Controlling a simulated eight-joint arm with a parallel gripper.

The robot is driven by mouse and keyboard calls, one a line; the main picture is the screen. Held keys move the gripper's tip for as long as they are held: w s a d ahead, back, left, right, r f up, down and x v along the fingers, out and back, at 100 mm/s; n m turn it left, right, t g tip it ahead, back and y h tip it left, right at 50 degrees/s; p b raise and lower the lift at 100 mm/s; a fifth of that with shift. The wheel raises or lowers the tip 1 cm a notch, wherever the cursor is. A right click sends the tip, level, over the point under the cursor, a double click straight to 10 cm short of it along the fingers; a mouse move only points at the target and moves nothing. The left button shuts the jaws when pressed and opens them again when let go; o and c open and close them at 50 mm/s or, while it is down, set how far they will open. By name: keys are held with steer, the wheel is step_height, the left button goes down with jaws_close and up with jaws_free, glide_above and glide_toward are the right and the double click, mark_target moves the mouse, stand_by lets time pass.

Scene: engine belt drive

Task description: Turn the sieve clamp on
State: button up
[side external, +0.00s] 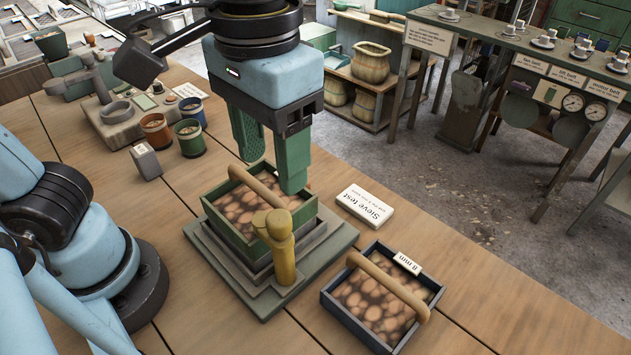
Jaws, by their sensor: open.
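The sieve clamp appears to be the yellow upright post with a rounded head (283,262) at the front right side of the green sieve box (225,233). The box holds brown round pieces, has a wooden bar handle (262,188) across it, and sits on a stepped grey-green base (340,238). My gripper (269,170) points down over the far part of the green box, behind the yellow clamp in the picture. Its two green fingers are apart with nothing seen between them. The right finger hides part of the box's far side. I cannot tell whether the fingers touch the handle.
A dark blue-grey sieve tray (343,318) with a wooden handle and an "8 mm" label stands to the right. A "Sieve test" sign (365,205) lies behind it. Pots (190,138) and a small grey block (146,162) stand at the left. Bare wooden table (500,305) lies at right.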

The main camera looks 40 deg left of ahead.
steer(key=shift+r, duration=1.6)
steer(key=w+a+f+t, duration=0.3)
steer(key=w+a+f, duration=0.1)
steer(key=a+f, duration=0.3)
steer(key=w+a+f+t, duration=0.4)
steer(key=a+f, duration=0.3)
steer(key=a, duration=0.4)
steer(key=shift+w, duration=0.5)
